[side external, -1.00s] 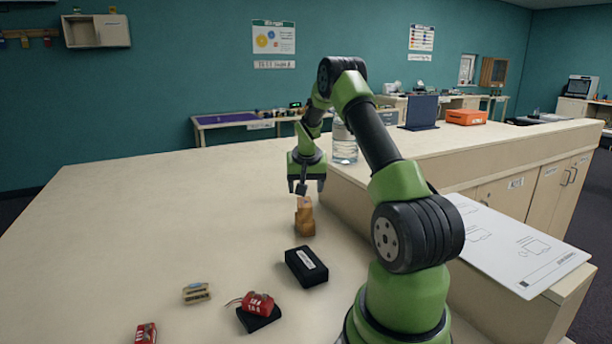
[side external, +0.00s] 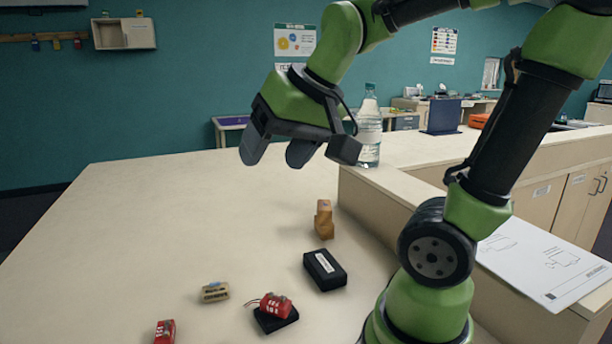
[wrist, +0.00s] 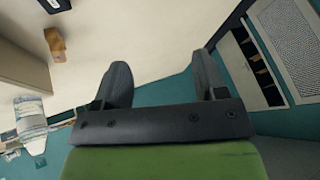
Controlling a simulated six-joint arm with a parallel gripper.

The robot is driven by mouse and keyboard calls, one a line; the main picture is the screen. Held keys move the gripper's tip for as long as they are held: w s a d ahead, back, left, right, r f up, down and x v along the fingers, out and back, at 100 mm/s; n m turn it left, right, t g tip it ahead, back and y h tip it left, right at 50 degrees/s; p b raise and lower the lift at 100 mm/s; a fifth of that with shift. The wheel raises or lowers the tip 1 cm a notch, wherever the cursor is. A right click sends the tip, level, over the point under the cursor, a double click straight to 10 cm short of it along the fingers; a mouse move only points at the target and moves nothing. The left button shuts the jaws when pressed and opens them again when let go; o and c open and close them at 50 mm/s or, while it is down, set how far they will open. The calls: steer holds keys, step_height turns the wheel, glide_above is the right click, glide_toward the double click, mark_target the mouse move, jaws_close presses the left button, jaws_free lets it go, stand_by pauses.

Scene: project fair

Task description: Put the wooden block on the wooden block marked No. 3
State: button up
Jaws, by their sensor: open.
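One small wooden block (side external: 323,207) sits on top of another wooden block (side external: 324,229) on the table, close to the raised ledge. The two stand slightly turned relative to each other, and I cannot read a number on either. They also show together near the upper left of the wrist view, as a small orange-brown stack (wrist: 56,43). My gripper (side external: 276,156) is open and empty, high above the table and well clear of the stack. Its two spread fingers show in the wrist view with nothing between them.
A black box (side external: 325,270) lies in front of the stack. A red item (side external: 275,305) on a black pad, a small beige piece (side external: 215,291) and another red item (side external: 165,332) lie nearer. The table's left side is clear.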

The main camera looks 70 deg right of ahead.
steer(key=s+a+f+n+y, duration=0.1)
steer(key=s+a+n+y, duration=0.1)
steer(key=s+a, duration=0.3)
steer(key=shift+s+a+t, duration=0.25)
steer(key=shift+s+t, duration=0.05)
steer(key=shift+s, duration=0.35)
